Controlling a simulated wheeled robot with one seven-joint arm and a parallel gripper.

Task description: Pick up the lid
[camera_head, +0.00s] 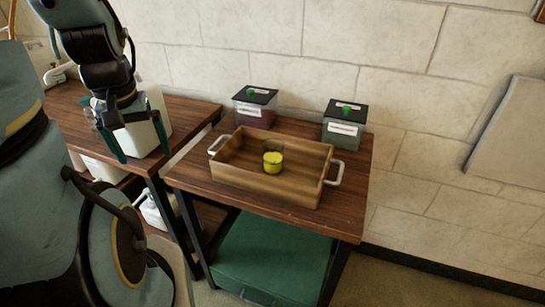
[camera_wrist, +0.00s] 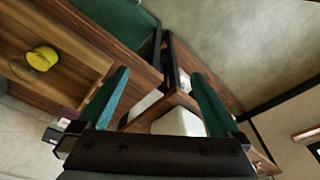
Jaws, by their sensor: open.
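The left lid (camera_head: 256,96) covers a container with purplish contents (camera_head: 254,117); the right lid (camera_head: 346,111) covers a container with grey-green contents (camera_head: 342,135). Both lids look seated. My gripper (camera_head: 144,157) is over the left table, well left of both lids, fingers pointing down. It is open, with no lid between its fingers.
A wooden tray (camera_head: 255,184) with white handles holds a glass with yellow contents (camera_head: 273,162), in front of the lidded containers. A white container (camera_head: 152,137) stands by my gripper on the left table (camera_head: 189,117). A green box (camera_head: 271,258) sits below the right table.

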